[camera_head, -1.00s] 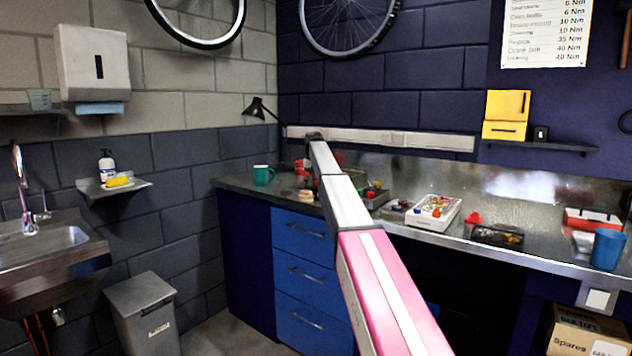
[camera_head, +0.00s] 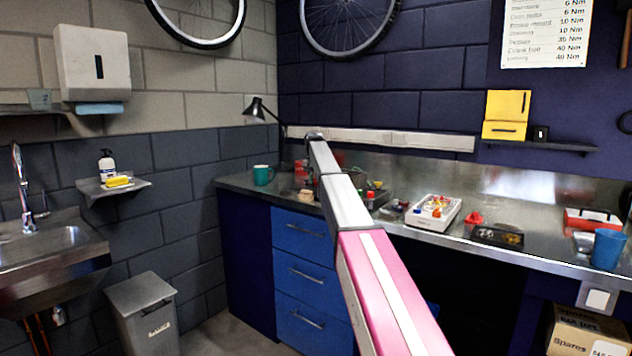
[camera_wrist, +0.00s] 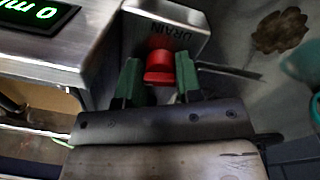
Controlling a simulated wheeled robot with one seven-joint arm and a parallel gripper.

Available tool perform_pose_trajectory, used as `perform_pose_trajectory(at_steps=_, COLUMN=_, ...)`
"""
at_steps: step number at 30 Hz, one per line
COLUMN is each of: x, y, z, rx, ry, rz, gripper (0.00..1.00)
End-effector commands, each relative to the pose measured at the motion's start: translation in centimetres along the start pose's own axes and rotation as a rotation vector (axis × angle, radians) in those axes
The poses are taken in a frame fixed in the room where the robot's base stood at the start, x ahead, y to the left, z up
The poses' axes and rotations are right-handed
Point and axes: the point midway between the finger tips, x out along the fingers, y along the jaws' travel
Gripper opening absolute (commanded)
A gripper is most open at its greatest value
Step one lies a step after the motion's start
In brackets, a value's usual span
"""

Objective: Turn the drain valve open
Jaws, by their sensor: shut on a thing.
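The drain valve shows as a red knob (camera_wrist: 159,66) in the wrist view, on the front of a metal block (camera_wrist: 165,14) marked DRAIN, which appears upside down. My gripper (camera_wrist: 158,80) has its two green fingers on either side of the red knob and is shut on it. The knob's far side and its turn angle cannot be made out. In the head view my arm reaches over the bench, and the knob and gripper cannot be told apart there.
A green-lit display (camera_wrist: 38,12) is beside the block. A teal mug (camera_head: 263,175) stands near the bench's left end. A white tray of small parts (camera_head: 434,212), a dark tray (camera_head: 497,236) and a blue cup (camera_head: 607,248) lie along the metal bench to the right.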

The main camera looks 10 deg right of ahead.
Motion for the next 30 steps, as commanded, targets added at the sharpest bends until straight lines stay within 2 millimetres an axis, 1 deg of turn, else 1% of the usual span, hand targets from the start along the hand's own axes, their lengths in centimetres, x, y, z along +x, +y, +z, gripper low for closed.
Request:
perform_pose_trajectory(at_steps=5, x=-0.09, y=-0.25, z=0.04, rx=-0.003, ry=0.0, rz=-0.004, gripper=0.09)
perform_pose_trajectory(at_steps=6, x=-0.1, y=-0.26, z=0.03, rx=-0.004, ry=0.0, rz=-0.004, gripper=0.46)
perform_pose_trajectory(at_steps=7, x=-0.09, y=-0.25, z=0.03, rx=-0.004, ry=0.0, rz=-0.004, gripper=0.55)
perform_pose_trajectory(at_steps=16, x=-0.03, y=-0.09, z=0.0, rx=-0.003, ry=0.0, rz=-0.001, gripper=0.56)
perform_pose_trajectory(at_steps=20, x=-0.02, y=-0.04, z=0.0, rx=-0.028, ry=0.002, rz=-0.001, gripper=0.56)
perform_pose_trajectory(at_steps=23, x=-0.01, y=-0.01, z=0.01, rx=-0.082, ry=0.005, rz=0.0, gripper=0.56)
perform_pose_trajectory(at_steps=30, x=-0.01, y=0.04, z=0.05, rx=-0.305, ry=0.017, rz=0.001, gripper=0.56)
